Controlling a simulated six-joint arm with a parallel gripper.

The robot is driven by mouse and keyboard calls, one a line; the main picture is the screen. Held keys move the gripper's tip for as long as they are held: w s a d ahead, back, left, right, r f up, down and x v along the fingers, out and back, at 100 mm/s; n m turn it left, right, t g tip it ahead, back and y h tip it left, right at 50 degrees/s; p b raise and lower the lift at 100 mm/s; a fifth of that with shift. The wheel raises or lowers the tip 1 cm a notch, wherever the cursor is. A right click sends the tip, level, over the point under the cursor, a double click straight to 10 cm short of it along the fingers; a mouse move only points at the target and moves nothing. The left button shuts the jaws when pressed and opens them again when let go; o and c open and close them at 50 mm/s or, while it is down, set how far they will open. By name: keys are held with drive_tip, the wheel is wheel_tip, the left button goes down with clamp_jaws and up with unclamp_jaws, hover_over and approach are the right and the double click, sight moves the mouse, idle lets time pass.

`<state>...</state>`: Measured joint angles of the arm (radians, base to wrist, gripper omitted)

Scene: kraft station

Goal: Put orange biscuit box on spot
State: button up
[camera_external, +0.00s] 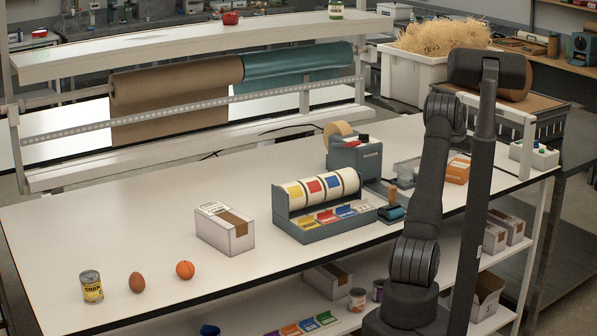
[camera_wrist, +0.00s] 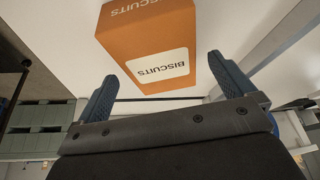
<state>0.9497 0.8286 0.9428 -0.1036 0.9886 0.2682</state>
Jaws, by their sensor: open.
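The orange biscuit box (camera_external: 457,170) stands on the right part of the white table, just right of my upper arm. In the wrist view the box (camera_wrist: 150,45) is close and orange, with a white label reading BISCUITS. My gripper (camera_wrist: 163,80) is open, its two dark blue fingers apart, one toward each side of the box's near end. I see no contact between fingers and box. I cannot make out the gripper in the external view. I cannot identify a marked spot in either view.
A grey tape dispenser (camera_external: 355,155) and a label-roll holder (camera_external: 320,205) stand left of the box. A white carton (camera_external: 225,229), a corn can (camera_external: 91,287), an egg (camera_external: 137,282) and an orange fruit (camera_external: 185,270) stand farther left. The front-left table (camera_external: 150,225) has bare room.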

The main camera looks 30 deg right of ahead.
sight(459, 165)
drive_tip(key=v, duration=0.9)
drive_tip(key=x, duration=1.2)
drive_tip(key=shift+f, duration=0.2)
wheel_tip(459, 165, up, 3)
drive_tip(key=shift+f, duration=0.1)
drive_tip(key=shift+r, duration=0.65)
